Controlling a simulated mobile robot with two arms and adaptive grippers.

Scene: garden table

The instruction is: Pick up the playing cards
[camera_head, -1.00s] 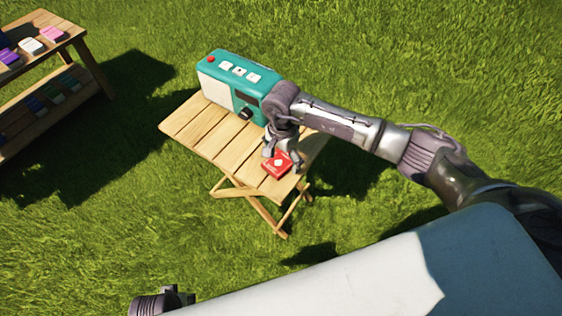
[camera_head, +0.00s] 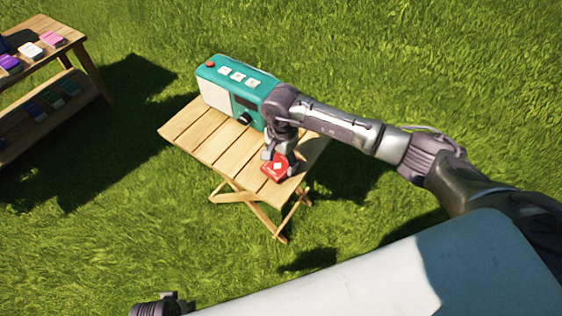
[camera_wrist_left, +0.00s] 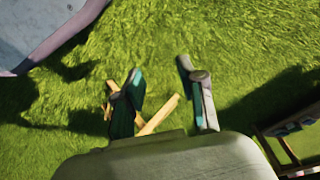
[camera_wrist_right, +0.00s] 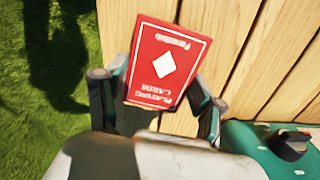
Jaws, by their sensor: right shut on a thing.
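The red playing cards box (camera_head: 275,170) with a white diamond is at the front right of the small wooden folding table (camera_head: 190,128). My right gripper (camera_head: 279,160) reaches down from above and is shut on it. In the right wrist view the box (camera_wrist_right: 165,62) sits tilted between the two fingers (camera_wrist_right: 158,98), its printed face toward the camera. I cannot tell whether it is clear of the tabletop. My left gripper (camera_wrist_left: 162,95) is open and empty over the grass; only a bit of it shows at the bottom of the head view.
A teal and white radio (camera_head: 237,90) with a black knob (camera_wrist_right: 290,145) stands at the back of the table, close to my right gripper. A wooden shelf (camera_head: 78,60) with several coloured boxes stands at the far left. Grass lies all around.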

